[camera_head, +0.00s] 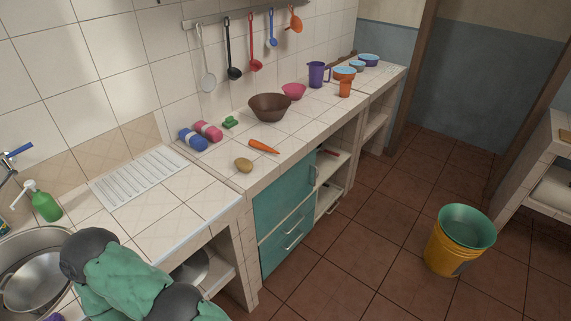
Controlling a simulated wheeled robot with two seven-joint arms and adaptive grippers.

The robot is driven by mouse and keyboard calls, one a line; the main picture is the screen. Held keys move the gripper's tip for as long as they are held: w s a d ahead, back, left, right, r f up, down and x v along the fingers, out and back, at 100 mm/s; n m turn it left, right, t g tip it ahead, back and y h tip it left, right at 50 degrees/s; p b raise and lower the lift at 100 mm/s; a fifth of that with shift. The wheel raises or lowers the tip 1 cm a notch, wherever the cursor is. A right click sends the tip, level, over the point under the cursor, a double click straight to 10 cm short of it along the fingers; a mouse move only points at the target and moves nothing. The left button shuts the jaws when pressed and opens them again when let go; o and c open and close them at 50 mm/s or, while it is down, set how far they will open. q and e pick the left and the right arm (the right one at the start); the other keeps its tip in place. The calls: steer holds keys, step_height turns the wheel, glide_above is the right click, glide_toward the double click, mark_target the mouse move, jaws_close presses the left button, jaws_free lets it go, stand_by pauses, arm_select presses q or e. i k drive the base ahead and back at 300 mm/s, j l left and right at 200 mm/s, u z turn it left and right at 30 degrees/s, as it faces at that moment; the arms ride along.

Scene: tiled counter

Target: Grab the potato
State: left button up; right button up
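The potato (244,165) is a small tan oval lying on the tiled counter, near its front edge and just left of the carrot (263,146). Nothing covers it and nothing touches it. A green and dark grey arm part of mine fills the bottom left, over the counter by the sink and well short of the potato. Neither of my grippers shows in this view.
A brown bowl (270,107), a pink bowl (293,91) and a purple jug (318,74) stand farther along the counter. Blue (193,139) and pink (208,131) rolls lie by the wall. A yellow bucket (452,251) stands on the open floor.

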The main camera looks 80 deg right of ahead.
mark_target(244, 165)
steer(key=l+z, duration=0.15)
steer(key=z, duration=2.05)
steer(key=i+j+z, duration=0.15)
steer(key=i+z, duration=0.3)
steer(key=u, duration=0.8)
